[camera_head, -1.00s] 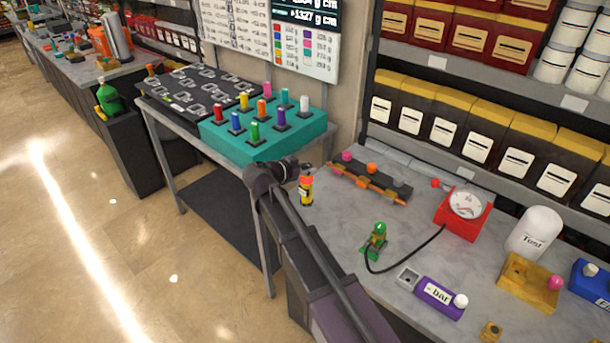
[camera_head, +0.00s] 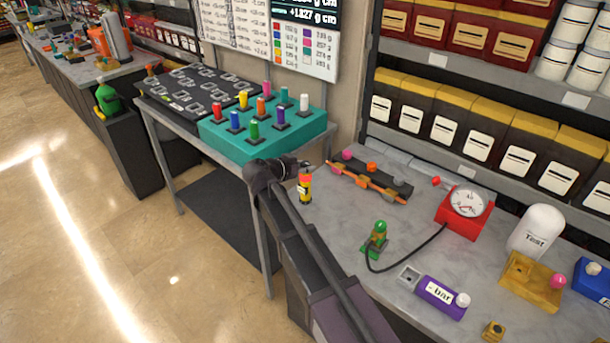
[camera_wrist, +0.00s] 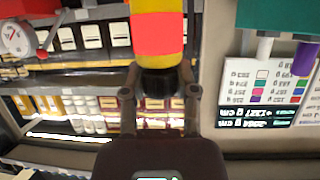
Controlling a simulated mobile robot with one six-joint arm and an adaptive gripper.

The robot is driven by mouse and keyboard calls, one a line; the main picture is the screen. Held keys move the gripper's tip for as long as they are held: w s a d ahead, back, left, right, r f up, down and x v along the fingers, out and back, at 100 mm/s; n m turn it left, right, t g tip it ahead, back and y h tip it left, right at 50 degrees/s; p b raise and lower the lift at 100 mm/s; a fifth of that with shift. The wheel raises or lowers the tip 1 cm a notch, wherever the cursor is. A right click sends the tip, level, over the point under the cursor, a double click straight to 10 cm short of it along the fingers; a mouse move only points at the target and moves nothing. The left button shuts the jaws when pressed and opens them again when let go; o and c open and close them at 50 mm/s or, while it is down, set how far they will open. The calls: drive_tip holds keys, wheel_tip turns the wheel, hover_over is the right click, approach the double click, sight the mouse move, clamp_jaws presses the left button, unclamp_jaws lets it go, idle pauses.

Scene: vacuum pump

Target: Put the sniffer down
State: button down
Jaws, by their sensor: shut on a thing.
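The sniffer, which I take to be the small red and yellow piece with black parts (camera_head: 305,189), hangs at my gripper (camera_head: 300,167) in the head view. It is near the left end of the grey bench. In the wrist view my gripper (camera_wrist: 158,88) has its two fingers closed around the dark part of this piece (camera_wrist: 158,35), whose red and yellow body runs out of the top of the picture. I cannot tell whether the piece touches the bench top.
On the bench are a rack with an orange rod (camera_head: 366,184), a green fitting (camera_head: 376,240), a red gauge (camera_head: 464,211) with a black hose, and a purple "-bar" block (camera_head: 438,297). A teal peg block (camera_head: 228,142) stands on the left table. Bench surface (camera_head: 335,222) near the sniffer is clear.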

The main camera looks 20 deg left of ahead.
drive_tip(key=shift+f+b, duration=0.8)
drive_tip(key=shift+f, duration=0.5)
drive_tip(key=shift+c, duration=1.9)
unclamp_jaws()
drive_tip(key=shift+r, duration=0.1)
drive_tip(key=shift+r, duration=0.15)
drive_tip(key=shift+s+a+r+p, duration=0.25)
drive_tip(key=shift+s+r+p, duration=0.1)
drive_tip(key=shift+s, duration=0.15)
drive_tip(key=p+v, duration=0.4)
drive_tip(key=v, duration=0.6)
drive_tip(key=shift+s+a, duration=0.2)
drive_tip(key=shift+s, duration=0.15)
drive_tip(key=shift+s, duration=0.1)
